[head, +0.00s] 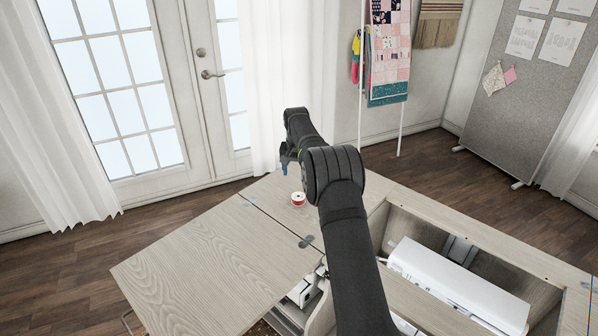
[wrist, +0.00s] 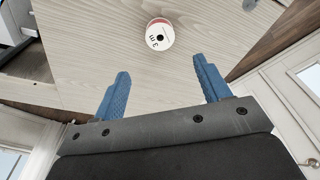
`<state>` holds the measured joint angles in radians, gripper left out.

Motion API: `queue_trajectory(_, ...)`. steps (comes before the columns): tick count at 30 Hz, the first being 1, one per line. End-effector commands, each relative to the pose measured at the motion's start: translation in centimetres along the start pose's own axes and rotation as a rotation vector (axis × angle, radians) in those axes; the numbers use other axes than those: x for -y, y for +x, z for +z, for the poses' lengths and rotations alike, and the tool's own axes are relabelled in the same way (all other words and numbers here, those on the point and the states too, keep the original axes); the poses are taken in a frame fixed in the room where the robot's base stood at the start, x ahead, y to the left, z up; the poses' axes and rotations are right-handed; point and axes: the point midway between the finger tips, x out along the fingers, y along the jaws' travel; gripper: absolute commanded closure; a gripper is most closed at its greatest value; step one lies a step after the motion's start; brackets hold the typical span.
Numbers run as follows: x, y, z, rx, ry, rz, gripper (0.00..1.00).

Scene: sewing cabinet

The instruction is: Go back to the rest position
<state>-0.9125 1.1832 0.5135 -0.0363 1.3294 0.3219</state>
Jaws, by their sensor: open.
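My gripper (wrist: 161,92) has two blue fingers spread wide apart in the wrist view, with nothing between them. In the head view my gripper (head: 285,166) is at the end of my dark arm, above the far end of the wooden cabinet top. A red and white spool (head: 298,198) sits on the cabinet top, just right of and below my gripper in the picture. In the wrist view the spool (wrist: 160,35) stands beyond the fingertips, apart from them, its white end with a dark hole facing up.
The cabinet's leaf (head: 215,260) is clear at the left. An open well at the right holds a white sewing machine (head: 455,285). My arm hides part of the cabinet. A quilt rack (head: 388,50) and grey board (head: 515,100) stand behind.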

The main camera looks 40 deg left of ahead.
Motion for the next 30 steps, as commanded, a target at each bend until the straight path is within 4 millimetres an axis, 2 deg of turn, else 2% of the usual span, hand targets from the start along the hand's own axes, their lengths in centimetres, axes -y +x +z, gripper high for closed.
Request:
queue_trajectory(4,0.0,0.5,0.0,0.001,0.0,0.0,0.31)
queue_trajectory(8,0.0,2.0,0.0,0.002,0.0,0.001,0.31)
queue_trajectory(24,-0.1,12.5,0.1,0.002,0.0,0.0,0.31)
queue_trajectory(30,0.0,9.5,-0.4,-0.002,0.0,-0.001,0.31)
